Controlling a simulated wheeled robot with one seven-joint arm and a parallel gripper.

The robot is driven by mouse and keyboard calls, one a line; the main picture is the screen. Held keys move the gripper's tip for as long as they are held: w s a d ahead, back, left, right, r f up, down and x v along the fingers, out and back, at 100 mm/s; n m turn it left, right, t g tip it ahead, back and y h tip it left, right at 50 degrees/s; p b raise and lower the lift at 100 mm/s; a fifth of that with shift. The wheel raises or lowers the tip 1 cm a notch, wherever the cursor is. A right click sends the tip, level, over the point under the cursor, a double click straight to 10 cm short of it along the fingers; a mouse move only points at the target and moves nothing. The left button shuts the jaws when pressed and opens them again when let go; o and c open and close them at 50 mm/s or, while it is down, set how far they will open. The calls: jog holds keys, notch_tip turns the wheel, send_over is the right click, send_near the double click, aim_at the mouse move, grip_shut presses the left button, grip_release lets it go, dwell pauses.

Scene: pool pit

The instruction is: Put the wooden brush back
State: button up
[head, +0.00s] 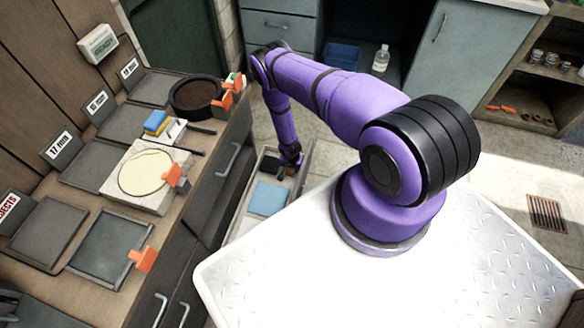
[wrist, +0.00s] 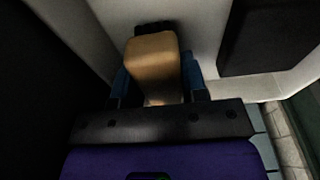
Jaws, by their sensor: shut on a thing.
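The wooden brush (wrist: 153,62) fills the middle of the wrist view as a tan block with a dark strip at its far end. My gripper (wrist: 157,80) is shut on it, with a blue finger on each side. In the head view my gripper (head: 289,162) points down into an open grey drawer (head: 307,160) below the counter. The brush is too dark and small there to make out clearly. I cannot tell whether it touches the drawer's floor.
A light blue item (head: 268,198) lies in the drawer's near part. The counter (head: 205,150) beside it carries trays, a round dark sieve (head: 195,95), a pale slab (head: 146,173) and orange clamps. A dark block (wrist: 265,35) stands right of the brush.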

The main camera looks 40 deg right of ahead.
jog(key=shift+f, duration=0.3)
jog(key=o, duration=0.8)
jog(key=shift+f, duration=0.1)
jog(key=shift+o, duration=0.2)
notch_tip(320, 180, up, 12)
jog(key=s+a, duration=0.1)
jog(key=shift+a, duration=0.2)
